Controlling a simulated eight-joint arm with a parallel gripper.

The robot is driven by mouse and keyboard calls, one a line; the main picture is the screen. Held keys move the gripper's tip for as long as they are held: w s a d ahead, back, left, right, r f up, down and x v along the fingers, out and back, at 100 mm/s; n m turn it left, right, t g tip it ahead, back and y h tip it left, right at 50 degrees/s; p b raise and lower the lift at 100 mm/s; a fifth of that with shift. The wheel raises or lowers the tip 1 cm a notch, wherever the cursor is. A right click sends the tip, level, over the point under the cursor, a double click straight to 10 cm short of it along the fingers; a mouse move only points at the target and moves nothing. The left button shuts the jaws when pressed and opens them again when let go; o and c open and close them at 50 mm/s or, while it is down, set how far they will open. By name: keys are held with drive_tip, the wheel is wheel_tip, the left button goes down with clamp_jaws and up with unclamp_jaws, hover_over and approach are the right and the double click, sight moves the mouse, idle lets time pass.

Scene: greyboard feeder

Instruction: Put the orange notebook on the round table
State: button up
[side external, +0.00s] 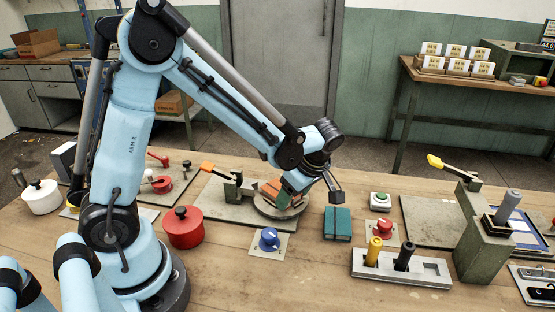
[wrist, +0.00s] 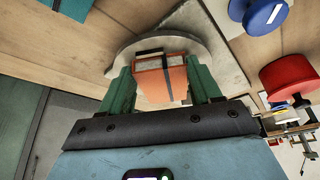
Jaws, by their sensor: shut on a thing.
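The orange notebook (side external: 270,188) is between the green fingers of my gripper (side external: 284,190), which is shut on it. In the wrist view the notebook (wrist: 174,76) shows an orange cover, pale page edges and a dark band, with a finger of my gripper (wrist: 164,82) on each side. The round table (side external: 280,213) is a low grey disc on a grey board, directly under the notebook. Its rim also shows behind the notebook in the wrist view (wrist: 200,48). The fingers partly hide the notebook, and I cannot tell whether it touches the disc.
A teal notebook (side external: 338,224) lies right of the disc. A blue knob (side external: 269,239) and a red pot (side external: 184,228) stand in front and to the left. An orange-handled lever clamp (side external: 228,181) stands close left of the disc. A peg block (side external: 400,268) is at front right.

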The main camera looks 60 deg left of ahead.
drive_tip(key=o, duration=1.1)
drive_tip(key=shift+o, duration=0.2)
drive_tip(key=shift+r, duration=0.1)
drive_tip(key=v, duration=1.2)
drive_tip(key=shift+a, duration=0.1)
drive_tip(key=s+m+t+h, duration=0.4)
drive_tip(key=s+m+t, duration=0.3)
drive_tip(key=m, duration=1.3)
drive_tip(key=shift+s+a+f+t+h, duration=0.15)
drive_tip(key=shift+a+f+t+h, duration=0.15)
drive_tip(key=shift+a+f+t, duration=0.15)
